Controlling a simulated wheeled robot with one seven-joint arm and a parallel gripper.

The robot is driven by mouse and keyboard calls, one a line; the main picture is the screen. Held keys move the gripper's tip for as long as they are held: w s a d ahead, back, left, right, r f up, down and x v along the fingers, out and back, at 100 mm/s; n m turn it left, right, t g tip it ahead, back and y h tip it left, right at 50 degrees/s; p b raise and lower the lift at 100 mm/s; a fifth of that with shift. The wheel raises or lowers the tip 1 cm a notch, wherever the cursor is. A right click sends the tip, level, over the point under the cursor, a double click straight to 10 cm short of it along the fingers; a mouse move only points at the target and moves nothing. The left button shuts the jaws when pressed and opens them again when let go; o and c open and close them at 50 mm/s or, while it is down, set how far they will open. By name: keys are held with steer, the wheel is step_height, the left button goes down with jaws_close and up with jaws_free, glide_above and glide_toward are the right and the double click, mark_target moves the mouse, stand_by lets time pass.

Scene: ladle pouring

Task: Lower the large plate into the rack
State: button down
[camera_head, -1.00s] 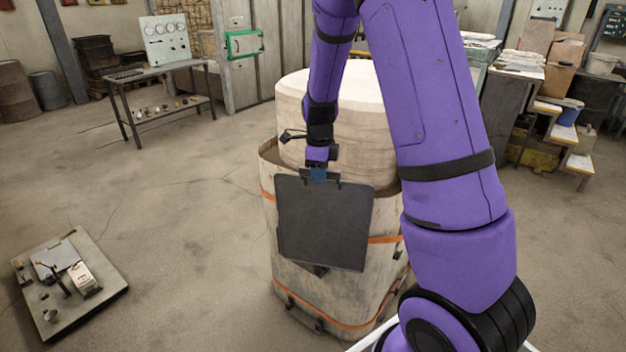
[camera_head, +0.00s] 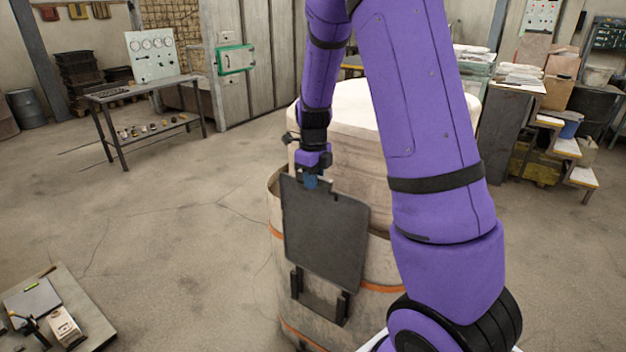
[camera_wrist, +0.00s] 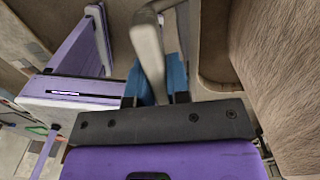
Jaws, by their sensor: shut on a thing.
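The large plate (camera_head: 326,232) is a dark grey, nearly square sheet, hanging upright and slightly tilted in the head view. My gripper (camera_head: 311,182) is shut on its top edge, with blue fingertips left of its middle. The rack (camera_head: 320,308) is a black bracket with two upright arms and a lower crosspiece on the side of a pale container. The plate's lower edge overlaps or lies just above the arm tops; I cannot tell whether they touch. In the wrist view the plate (camera_wrist: 148,52) shows edge-on as a grey bar between my blue fingers (camera_wrist: 160,85).
The pale container (camera_head: 284,225) with orange bands holds a big whitish block (camera_head: 350,120) behind my gripper. A low slab with small items (camera_head: 70,300) lies at lower left. A metal table (camera_head: 150,90) stands at back left. The floor between is clear.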

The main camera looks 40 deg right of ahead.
steer(key=shift+f, duration=8.55)
steer(key=c, duration=1)
jaws_free()
step_height(320, 180, up, 11)
steer(key=shift+f, duration=0.1)
